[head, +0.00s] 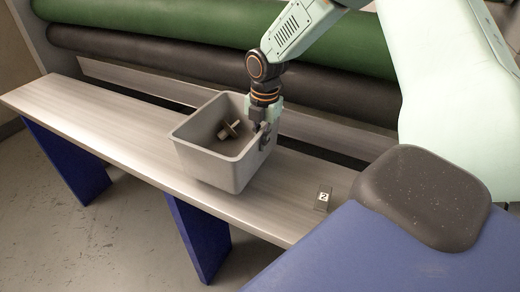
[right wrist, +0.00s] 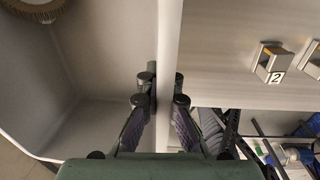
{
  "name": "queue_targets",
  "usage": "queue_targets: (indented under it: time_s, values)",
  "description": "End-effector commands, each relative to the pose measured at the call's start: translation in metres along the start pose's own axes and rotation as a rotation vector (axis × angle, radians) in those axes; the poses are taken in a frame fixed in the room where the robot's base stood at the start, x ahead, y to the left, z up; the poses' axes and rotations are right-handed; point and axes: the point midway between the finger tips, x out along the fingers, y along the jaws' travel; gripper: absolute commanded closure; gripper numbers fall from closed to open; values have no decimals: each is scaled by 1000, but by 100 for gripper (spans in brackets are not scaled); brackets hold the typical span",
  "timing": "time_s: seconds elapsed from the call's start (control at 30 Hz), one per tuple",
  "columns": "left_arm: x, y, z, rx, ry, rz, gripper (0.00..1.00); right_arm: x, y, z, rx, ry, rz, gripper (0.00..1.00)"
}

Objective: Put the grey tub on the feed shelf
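The grey tub (head: 213,163) is upright over the feed shelf (head: 110,128), near its front edge; I cannot tell whether its base touches the shelf. A dark spool-like part (head: 229,130) lies inside, and a brown toothed rim (right wrist: 35,8) shows in the right wrist view. My right gripper (head: 262,130) is at the tub's right wall, pointing down. In the right wrist view its fingers (right wrist: 163,85) straddle the tub wall (right wrist: 168,40), one inside and one outside, and look closed on it. My left gripper is out of view.
A small block marked 2 (head: 323,198) is on the shelf to the right of the tub. A black roller (head: 150,62) and a green roller (head: 190,25) run behind the shelf. The shelf's left stretch is clear. Blue legs (head: 200,240) stand below it.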

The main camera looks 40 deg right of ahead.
Motion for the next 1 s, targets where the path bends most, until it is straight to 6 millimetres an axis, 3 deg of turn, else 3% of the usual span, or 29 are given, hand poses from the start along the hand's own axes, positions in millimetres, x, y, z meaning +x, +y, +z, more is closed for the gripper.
queue_targets:
  time_s: [0.2, 0.5, 0.8, 1.0]
  values:
    - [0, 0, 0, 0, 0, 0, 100, 29, -1, 1, 0, 0, -1, 100]
    - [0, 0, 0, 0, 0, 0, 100, 32, 0, 3, 0, -1, 2, 100]
    - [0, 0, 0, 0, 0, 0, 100, 32, -1, 2, 0, 1, -1, 72]
    - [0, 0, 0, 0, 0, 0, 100, 32, -1, 2, 0, 1, -1, 72]
